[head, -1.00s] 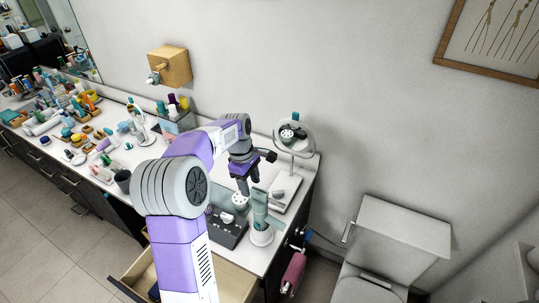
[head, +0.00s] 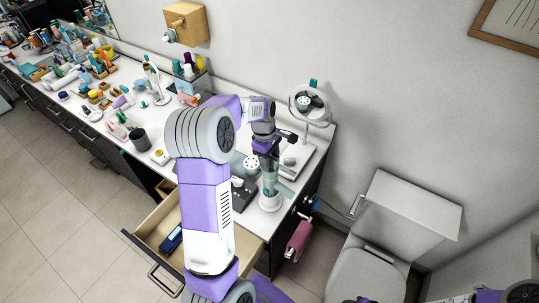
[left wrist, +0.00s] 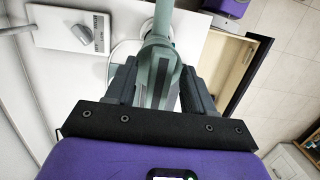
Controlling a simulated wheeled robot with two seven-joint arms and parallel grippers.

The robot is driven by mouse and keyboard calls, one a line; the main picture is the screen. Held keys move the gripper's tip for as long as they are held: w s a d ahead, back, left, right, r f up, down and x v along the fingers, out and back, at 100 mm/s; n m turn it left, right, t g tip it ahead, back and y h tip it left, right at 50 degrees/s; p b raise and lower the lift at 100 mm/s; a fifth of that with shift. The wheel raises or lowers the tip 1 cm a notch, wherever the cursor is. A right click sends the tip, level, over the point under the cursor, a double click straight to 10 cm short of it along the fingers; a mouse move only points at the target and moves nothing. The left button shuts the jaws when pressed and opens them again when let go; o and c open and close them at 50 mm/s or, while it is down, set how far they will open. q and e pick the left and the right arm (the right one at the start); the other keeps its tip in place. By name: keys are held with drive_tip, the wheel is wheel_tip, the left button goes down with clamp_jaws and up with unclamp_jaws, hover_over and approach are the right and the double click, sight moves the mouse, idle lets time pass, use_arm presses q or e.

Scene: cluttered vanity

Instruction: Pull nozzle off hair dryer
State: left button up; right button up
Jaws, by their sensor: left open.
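The hair dryer, as I take it, is a grey-green upright thing (head: 269,187) standing in a round white base (head: 270,203) near the counter's right front corner. My left gripper (head: 268,160) points down over its upper part. In the left wrist view the grey-green body (left wrist: 158,58) passes between the fingers of my left gripper (left wrist: 158,88). The fingers are open, one on each side. I cannot tell whether either finger touches it. The seam between nozzle and dryer cannot be made out. My right gripper is not clearly seen.
A round mirror (head: 309,101) and a white flat device (head: 296,158) stand behind. A dark box (head: 243,194) lies left of the base. An open drawer (head: 160,228) juts out below. A pink item (head: 299,240) hangs at the cabinet's side, near the toilet (head: 370,272).

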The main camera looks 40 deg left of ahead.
sight(272, 158)
use_arm(q)
drive_tip(key=shift+w, duration=0.1)
drive_tip(key=shift+c, duration=0.6)
clamp_jaws()
drive_tip(key=shift+r+p, duration=1)
drive_tip(key=shift+r, duration=0.25)
drive_tip(key=shift+r, duration=0.1)
drive_tip(key=shift+r+p, duration=0.4)
drive_tip(key=shift+r, duration=2)
